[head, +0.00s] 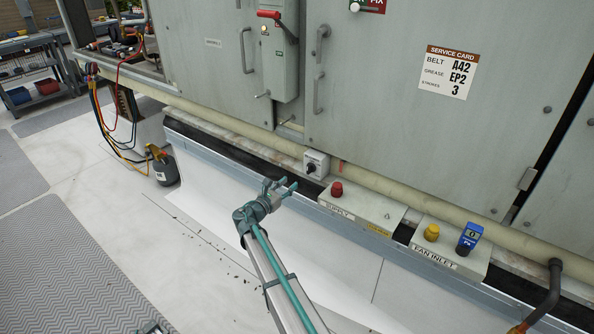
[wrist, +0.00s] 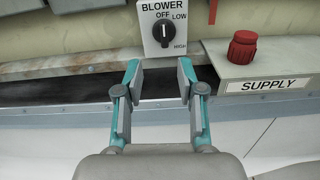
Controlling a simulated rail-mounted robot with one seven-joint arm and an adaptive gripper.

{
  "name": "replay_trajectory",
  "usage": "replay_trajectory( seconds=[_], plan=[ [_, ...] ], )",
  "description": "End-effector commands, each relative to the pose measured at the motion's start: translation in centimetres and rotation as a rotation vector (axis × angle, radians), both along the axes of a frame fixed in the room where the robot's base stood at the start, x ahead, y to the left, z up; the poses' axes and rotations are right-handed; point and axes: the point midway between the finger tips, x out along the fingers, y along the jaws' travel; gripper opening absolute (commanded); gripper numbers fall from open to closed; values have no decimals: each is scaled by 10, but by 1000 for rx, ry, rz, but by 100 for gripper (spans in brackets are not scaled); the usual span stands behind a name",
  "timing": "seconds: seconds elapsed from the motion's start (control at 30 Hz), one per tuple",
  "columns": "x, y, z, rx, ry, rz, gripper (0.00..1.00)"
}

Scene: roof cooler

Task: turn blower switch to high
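The blower switch is a black rotary knob (wrist: 165,31) on a light grey box (wrist: 150,48) marked BLOWER, OFF, LOW and HIGH in the wrist view. The knob's pointer stands about upright, near OFF; HIGH is at its lower right. The switch box also shows in the head view (head: 316,164), low on the cooler wall. My gripper (wrist: 160,72) is open and empty, its two fingers apart and pointing at the switch box. The fingertips are below the knob in the wrist picture and do not touch it. In the head view my gripper (head: 279,188) is left of and below the box.
A box labelled SUPPLY with a red knob (head: 337,189) is right of the switch. A FAN INLET box with a yellow knob (head: 432,232) and a blue meter (head: 470,237) is farther right. A beige pipe (head: 400,192) runs along the wall. A red-handled disconnect (head: 270,14) is above.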

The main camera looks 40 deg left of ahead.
Motion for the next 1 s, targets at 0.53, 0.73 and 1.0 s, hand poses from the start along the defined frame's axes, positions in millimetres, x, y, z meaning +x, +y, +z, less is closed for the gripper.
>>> replay_trajectory(
  seconds=[0.53,0.73,1.0],
  plan=[
    [62,6,0,-53,-1,-2,39],
    [91,9,-1,-52,0,-1,39],
    [108,9,-1,-51,0,-2,39]
  ],
)
